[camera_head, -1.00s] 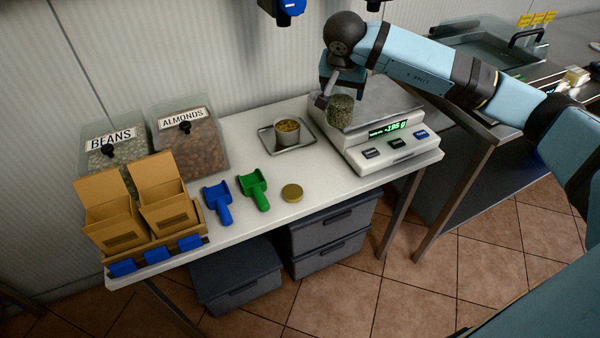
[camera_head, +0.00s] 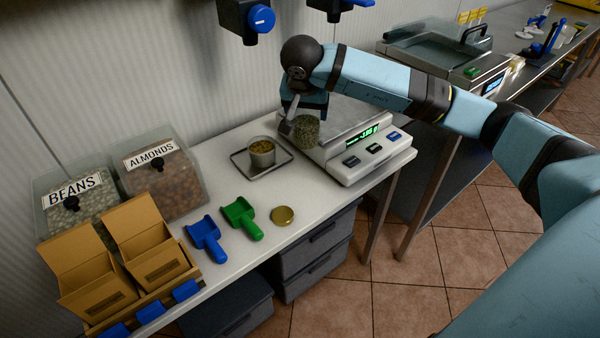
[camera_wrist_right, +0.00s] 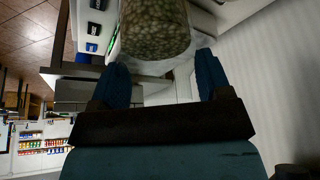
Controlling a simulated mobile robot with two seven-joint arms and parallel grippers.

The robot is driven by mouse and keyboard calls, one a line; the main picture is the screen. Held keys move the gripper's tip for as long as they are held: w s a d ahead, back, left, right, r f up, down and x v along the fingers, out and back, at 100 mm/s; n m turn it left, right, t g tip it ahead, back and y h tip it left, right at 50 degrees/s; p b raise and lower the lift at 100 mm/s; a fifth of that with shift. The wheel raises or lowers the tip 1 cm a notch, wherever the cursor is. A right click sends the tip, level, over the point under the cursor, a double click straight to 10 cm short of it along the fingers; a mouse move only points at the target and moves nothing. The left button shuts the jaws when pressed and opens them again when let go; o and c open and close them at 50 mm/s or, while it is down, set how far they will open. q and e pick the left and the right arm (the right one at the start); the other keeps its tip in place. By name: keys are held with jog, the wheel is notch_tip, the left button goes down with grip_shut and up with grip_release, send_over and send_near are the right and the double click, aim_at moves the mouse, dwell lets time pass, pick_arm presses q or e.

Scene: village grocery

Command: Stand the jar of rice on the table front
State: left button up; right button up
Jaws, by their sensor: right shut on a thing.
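My right gripper (camera_head: 296,122) is shut on a clear jar (camera_head: 306,130) packed with greenish-brown grains. It holds the jar at the left edge of the scale; I cannot tell whether the jar touches the scale or table. In the right wrist view the jar (camera_wrist_right: 155,30) shows beyond the two blue fingertips (camera_wrist_right: 162,78). I see no label naming its contents as rice. A second small container (camera_head: 262,152) with yellowish contents stands on a metal tray on the table (camera_head: 290,240). A round gold lid (camera_head: 282,215) lies near the table's front edge. My left gripper is not in view.
The scale (camera_head: 375,158) fills the table's right end. A green scoop (camera_head: 241,217) and blue scoop (camera_head: 207,238) lie left of the lid. Beans (camera_head: 80,205) and almonds (camera_head: 165,180) bins and open cardboard boxes (camera_head: 95,280) occupy the left. Bare tabletop lies right of the lid.

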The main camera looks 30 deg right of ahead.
jog(key=shift+f+b, duration=0.65)
jog(key=shift+f, duration=7.35)
jog(key=shift+f, duration=0.1)
jog(key=o, duration=1.1)
